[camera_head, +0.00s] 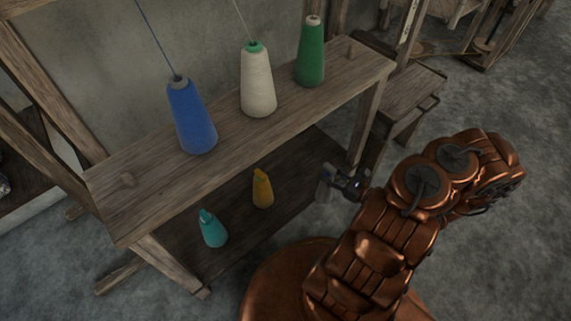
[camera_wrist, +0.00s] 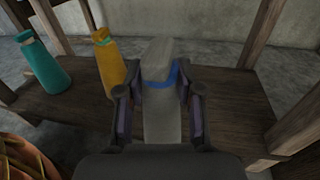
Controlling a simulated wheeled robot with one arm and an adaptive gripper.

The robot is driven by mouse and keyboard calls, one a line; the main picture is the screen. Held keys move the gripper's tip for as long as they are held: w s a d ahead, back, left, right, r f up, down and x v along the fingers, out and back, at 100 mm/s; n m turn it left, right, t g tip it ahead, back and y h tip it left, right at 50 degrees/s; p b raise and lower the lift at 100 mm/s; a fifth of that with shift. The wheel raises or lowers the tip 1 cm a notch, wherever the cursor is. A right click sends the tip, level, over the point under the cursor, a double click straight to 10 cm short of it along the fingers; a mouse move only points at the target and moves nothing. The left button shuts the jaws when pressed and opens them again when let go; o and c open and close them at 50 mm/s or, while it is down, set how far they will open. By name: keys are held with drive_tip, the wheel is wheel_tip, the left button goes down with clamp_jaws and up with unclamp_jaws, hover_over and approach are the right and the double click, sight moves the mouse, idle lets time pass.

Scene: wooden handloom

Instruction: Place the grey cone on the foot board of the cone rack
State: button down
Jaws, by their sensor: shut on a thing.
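The grey cone (camera_wrist: 160,80) with a blue band is between the fingers of my gripper (camera_wrist: 158,110), which is shut on it. In the head view, part of the grey cone (camera_head: 323,190) shows at the left of my gripper (camera_head: 343,182). The cone rack's foot board (camera_head: 231,237) is the dark lower board. In the wrist view, the foot board (camera_wrist: 235,110) lies behind and beside the cone. The cone's lower end is hidden by my gripper, so I cannot tell whether it touches the board.
A teal cone (camera_head: 213,229) and an ochre cone (camera_head: 262,189) stand on the foot board, left of the grey cone. Blue (camera_head: 190,118), cream (camera_head: 257,82) and green (camera_head: 310,55) cones stand on the upper shelf (camera_head: 140,195). A rack leg (camera_head: 366,130) rises at the right end.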

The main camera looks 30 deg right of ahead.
drive_tip(key=w+d+f+b, duration=0.2)
drive_tip(key=w+b, duration=0.1)
drive_tip(key=w, duration=0.4)
drive_tip(key=w+d+f+b, duration=0.2)
drive_tip(key=w+f+b, duration=0.1)
drive_tip(key=w, duration=0.5)
drive_tip(key=shift+d+b, duration=0.2)
drive_tip(key=shift+b, duration=0.3)
drive_tip(key=c, duration=0.7)
unclamp_jaws()
drive_tip(key=shift+c, duration=0.2)
drive_tip(key=p+v, duration=0.3)
drive_tip(key=v, duration=0.9)
drive_tip(key=shift+p, duration=0.4)
